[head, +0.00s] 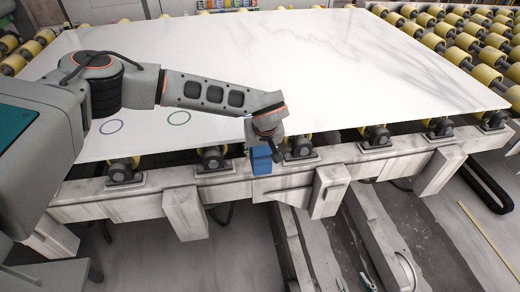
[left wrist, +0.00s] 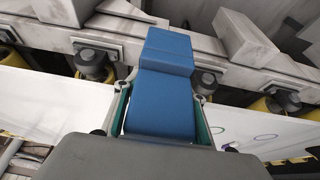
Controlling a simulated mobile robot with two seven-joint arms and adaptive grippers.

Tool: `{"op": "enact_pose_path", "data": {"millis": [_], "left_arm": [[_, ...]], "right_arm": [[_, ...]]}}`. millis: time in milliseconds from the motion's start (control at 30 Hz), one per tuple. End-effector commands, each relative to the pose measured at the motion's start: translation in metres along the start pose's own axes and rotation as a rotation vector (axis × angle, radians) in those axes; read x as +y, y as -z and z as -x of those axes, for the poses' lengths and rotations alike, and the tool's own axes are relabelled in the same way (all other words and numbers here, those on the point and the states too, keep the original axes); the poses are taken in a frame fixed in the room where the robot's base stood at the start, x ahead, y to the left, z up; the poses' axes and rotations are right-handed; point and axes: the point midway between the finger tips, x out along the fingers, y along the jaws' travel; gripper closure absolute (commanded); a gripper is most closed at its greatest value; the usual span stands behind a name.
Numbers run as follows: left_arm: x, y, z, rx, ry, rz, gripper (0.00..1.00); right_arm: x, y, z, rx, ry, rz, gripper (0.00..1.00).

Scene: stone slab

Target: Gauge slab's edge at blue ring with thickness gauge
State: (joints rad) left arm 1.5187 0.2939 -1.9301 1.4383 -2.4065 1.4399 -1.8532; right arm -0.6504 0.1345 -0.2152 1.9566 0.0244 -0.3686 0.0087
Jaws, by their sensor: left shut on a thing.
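The white slab (head: 290,60) lies flat with its front edge facing me. A purple-looking ring (head: 111,127) and a green ring (head: 179,117) are marked near that edge, at the left. My left gripper (head: 266,134) is shut on the blue thickness gauge (head: 262,160), right of both rings and close to the front edge. I cannot tell whether the gauge touches the slab. My right gripper is not visible.
The slab rests on a roller bed with yellow rollers (head: 455,57) at the right. A pale support rail (head: 150,204) with brackets runs below the front edge. Loose beams lie on the floor in front. The slab's top is clear beyond my arm.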

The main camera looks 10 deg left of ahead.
Motion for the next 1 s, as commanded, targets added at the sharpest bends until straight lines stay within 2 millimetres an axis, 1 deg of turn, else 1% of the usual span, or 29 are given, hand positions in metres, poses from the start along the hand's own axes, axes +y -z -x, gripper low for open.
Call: {"op": "enact_pose_path", "data": {"millis": [33,267,767,1000], "left_arm": [[0.001,-0.001,-0.005,0.001,-0.001,0.001,0.97],[0.001,-0.005,-0.020,0.001,-0.001,0.002,0.97],[0.001,-0.014,-0.053,0.001,-0.001,0.000,0.97],[0.001,0.001,-0.059,0.003,0.000,0.003,0.97]], "right_arm": [[-0.001,-0.001,-0.002,0.005,0.001,0.001,0.60],[0.000,-0.005,-0.007,0.012,-0.001,0.003,0.60],[-0.002,-0.033,-0.018,-0.008,0.000,0.003,0.60],[-0.003,-0.040,-0.021,-0.013,0.001,0.002,0.60]]}}
